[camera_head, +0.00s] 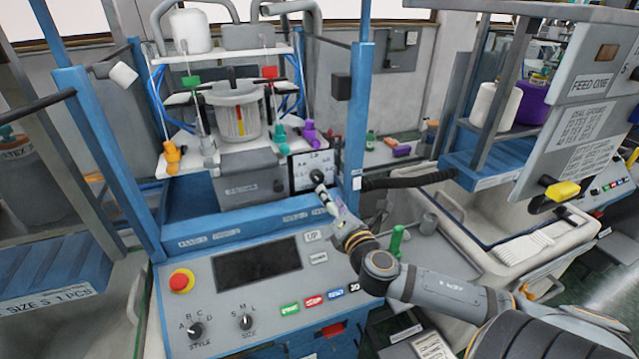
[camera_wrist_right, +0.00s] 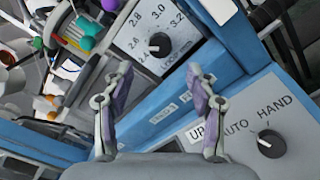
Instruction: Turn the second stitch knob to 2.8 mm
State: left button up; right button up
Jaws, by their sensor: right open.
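A black stitch knob (camera_head: 318,176) sits on a white dial plate (camera_head: 302,181) at the machine's middle right. In the right wrist view the knob (camera_wrist_right: 160,44) stands on the plate (camera_wrist_right: 183,40), with marks from 2.4 to 3.2. Its pale pointer mark seems to face left, towards the lower numbers; I cannot read the exact value. My right gripper (camera_head: 327,197) is just below and in front of the knob in the head view. In the wrist view my right gripper (camera_wrist_right: 160,82) is open and empty, with the knob beyond its fingertips, apart from them. My left gripper is not in view.
An AUTO/HAND knob (camera_wrist_right: 271,144) is on the panel at lower right. The front panel holds a red stop button (camera_head: 182,281), a dark screen (camera_head: 258,264), a style knob (camera_head: 195,330) and a size knob (camera_head: 246,322). A blue post (camera_head: 357,110) rises right of the dial.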

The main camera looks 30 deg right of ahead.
aim_at(319, 180)
jog(key=p+x, duration=0.1)
jog(key=x, duration=0.7)
jog(key=shift+a+r, duration=0.1)
jog(key=shift+w, duration=0.5)
jog(key=shift+c, duration=0.2)
jog(key=c, duration=1.1)
